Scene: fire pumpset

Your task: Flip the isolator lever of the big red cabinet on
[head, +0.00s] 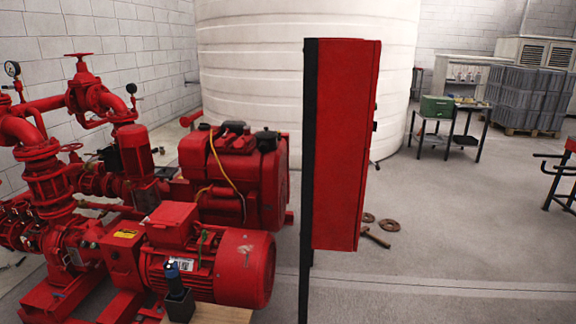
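The big red cabinet (338,150) stands upright in the middle of the head view, on a dark post frame. I see it from its side, so its front is turned to the right and hidden from me. A small dark part (375,126) sticks out at its right edge. I cannot tell whether this is the isolator lever, or how it is set. Neither of my grippers shows in the view.
Red pumps and a motor (205,262) with pipes fill the left. A large white tank (250,60) stands behind. Loose metal parts (378,236) lie on the floor behind the cabinet. A dark table (450,122) stands at the back right.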

